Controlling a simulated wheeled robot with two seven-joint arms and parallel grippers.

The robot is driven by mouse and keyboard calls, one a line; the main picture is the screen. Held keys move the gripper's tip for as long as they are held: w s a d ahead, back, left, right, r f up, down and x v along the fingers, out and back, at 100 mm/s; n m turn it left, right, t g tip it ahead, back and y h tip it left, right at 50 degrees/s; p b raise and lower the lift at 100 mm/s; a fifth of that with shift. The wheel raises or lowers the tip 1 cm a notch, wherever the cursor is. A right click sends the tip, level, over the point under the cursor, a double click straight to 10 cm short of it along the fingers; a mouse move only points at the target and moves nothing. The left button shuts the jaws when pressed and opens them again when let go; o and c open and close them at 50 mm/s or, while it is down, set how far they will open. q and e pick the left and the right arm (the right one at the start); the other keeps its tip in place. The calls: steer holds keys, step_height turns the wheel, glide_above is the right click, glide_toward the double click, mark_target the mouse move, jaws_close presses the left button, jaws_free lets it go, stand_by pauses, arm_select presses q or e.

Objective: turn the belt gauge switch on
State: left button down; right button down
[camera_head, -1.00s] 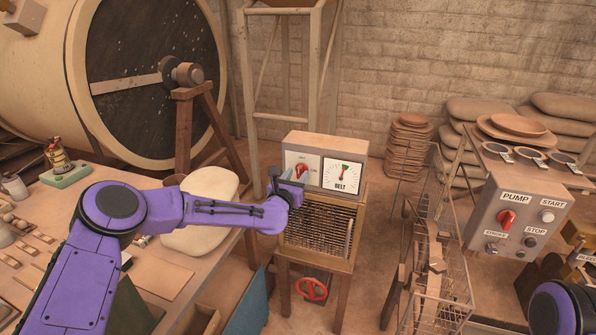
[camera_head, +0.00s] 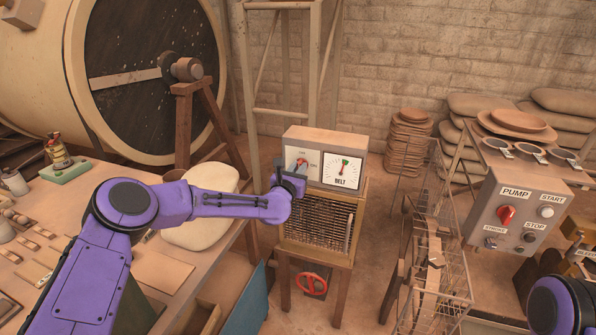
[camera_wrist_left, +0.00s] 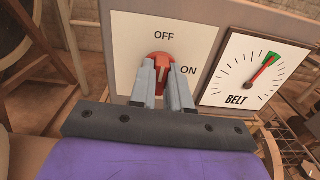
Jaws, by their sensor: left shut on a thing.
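The belt gauge switch is a red knob (camera_wrist_left: 160,60) on a white plate marked OFF above and ON to the right. My left gripper (camera_wrist_left: 166,74) is shut on the knob, its two grey fingers on either side of it. In the head view, the left gripper (camera_head: 297,168) covers much of the knob on the belt box (camera_head: 325,142). The fingers hide part of the knob, and its exact pointing is hard to read. The BELT gauge (camera_head: 342,171) is right of the switch; its needle points near a green band in the wrist view (camera_wrist_left: 261,70).
The box stands on a wooden cabinet with a grille (camera_head: 318,222) and a red handwheel (camera_head: 312,283) below. A cluttered table (camera_head: 165,275) is at the left.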

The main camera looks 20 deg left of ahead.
arm_select(q)
steer(key=m+b, duration=0.2)
steer(key=m, duration=0.3)
steer(key=m+b, duration=0.3)
steer(key=m, duration=0.3)
steer(key=m+b, duration=0.3)
steer(key=m, duration=0.3)
steer(key=shift+d+f, duration=0.25)
steer(key=shift+m, duration=0.4)
steer(key=c, duration=1.1)
jaws_free()
steer(key=shift+s, duration=0.1)
